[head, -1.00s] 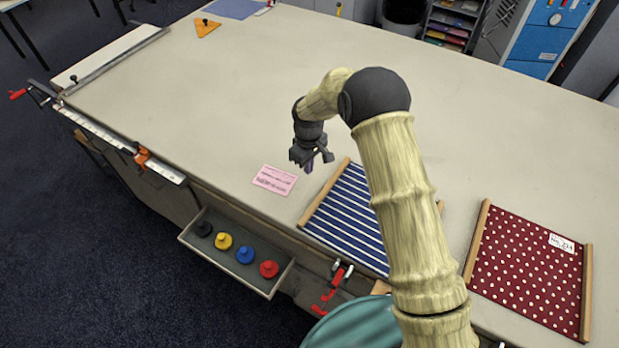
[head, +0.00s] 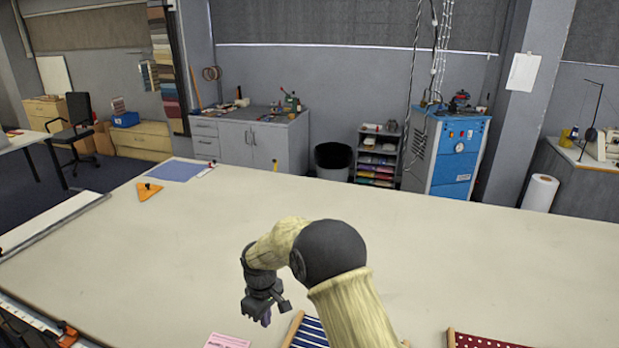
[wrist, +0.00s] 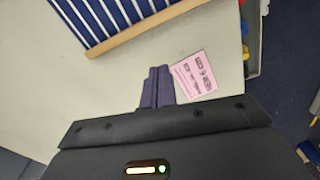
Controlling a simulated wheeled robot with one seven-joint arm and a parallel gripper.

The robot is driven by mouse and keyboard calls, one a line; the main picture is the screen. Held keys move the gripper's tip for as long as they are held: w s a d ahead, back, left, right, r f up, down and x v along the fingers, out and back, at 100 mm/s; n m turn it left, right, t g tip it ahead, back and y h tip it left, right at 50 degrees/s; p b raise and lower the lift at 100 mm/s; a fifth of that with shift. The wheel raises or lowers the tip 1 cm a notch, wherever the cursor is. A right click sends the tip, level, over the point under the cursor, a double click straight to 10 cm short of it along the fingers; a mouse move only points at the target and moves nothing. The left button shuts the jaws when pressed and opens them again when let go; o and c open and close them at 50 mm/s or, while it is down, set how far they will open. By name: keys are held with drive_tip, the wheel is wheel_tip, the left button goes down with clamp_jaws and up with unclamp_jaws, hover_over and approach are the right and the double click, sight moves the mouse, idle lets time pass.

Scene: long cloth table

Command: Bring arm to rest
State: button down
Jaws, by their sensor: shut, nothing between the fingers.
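My arm reaches over the long cloth table (head: 190,235) from its near side, bent at a dark round joint. My gripper (head: 266,318) hangs over the near part of the table, pointing down. In the wrist view my gripper (wrist: 157,72) has its two dark fingers pressed together with nothing between them. A pink printed card (head: 226,341) lies on the table close to the gripper; it also shows in the wrist view (wrist: 195,75), just right of the fingertips.
A blue striped cloth panel (head: 308,333) with wooden edges lies right of the gripper. A red dotted panel (head: 480,341) lies further right. An orange triangle (head: 149,191) and a blue sheet (head: 177,170) lie at the far left. The middle of the table is bare.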

drive_tip(key=s+d+r+m+t, duration=0.1)
drive_tip(key=s+d+r+m, duration=0.3)
drive_tip(key=d, duration=0.6)
drive_tip(key=s+d+r+m, duration=0.3)
drive_tip(key=d+r, duration=0.2)
drive_tip(key=d, duration=0.4)
drive_tip(key=s+d+r+m, duration=0.1)
drive_tip(key=s+d+m, duration=0.1)
drive_tip(key=s+d, duration=0.3)
drive_tip(key=s+d+r+m+t, duration=0.1)
drive_tip(key=s+d+m, duration=0.2)
drive_tip(key=s+d, duration=0.2)
drive_tip(key=s, duration=0.3)
drive_tip(key=shift+d+r, duration=0.15)
drive_tip(key=shift+r, duration=0.1)
drive_tip(key=c, duration=2.1)
unclamp_jaws()
